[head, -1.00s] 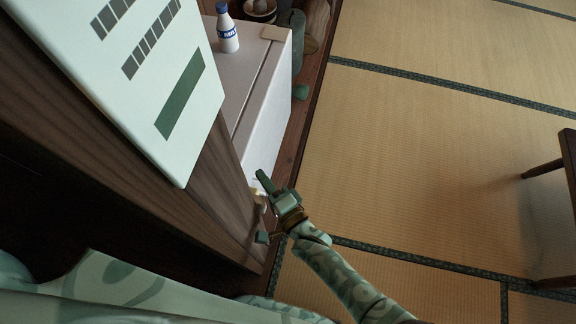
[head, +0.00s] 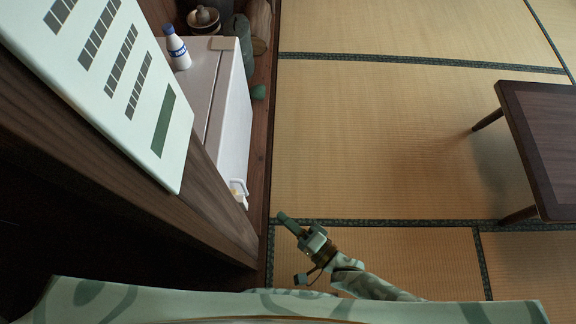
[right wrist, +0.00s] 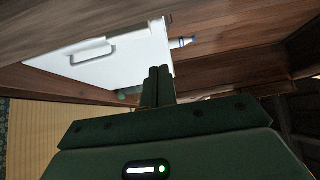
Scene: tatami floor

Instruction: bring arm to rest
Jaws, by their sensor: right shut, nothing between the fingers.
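My right arm comes in from the bottom of the head view, and its green gripper (head: 287,222) is over the tatami, just right of the wooden edge. In the right wrist view the two fingers (right wrist: 158,84) lie together with nothing between them. The right gripper is shut, empty and apart from the white cabinet. My left gripper is not in view.
A white box-like cabinet (head: 232,125) with a handle (right wrist: 93,52) stands at left; a bottle (head: 178,48) is on top. A white panel (head: 120,110) is nearer. A low dark table (head: 545,145) is at right. The tatami (head: 390,140) between is clear.

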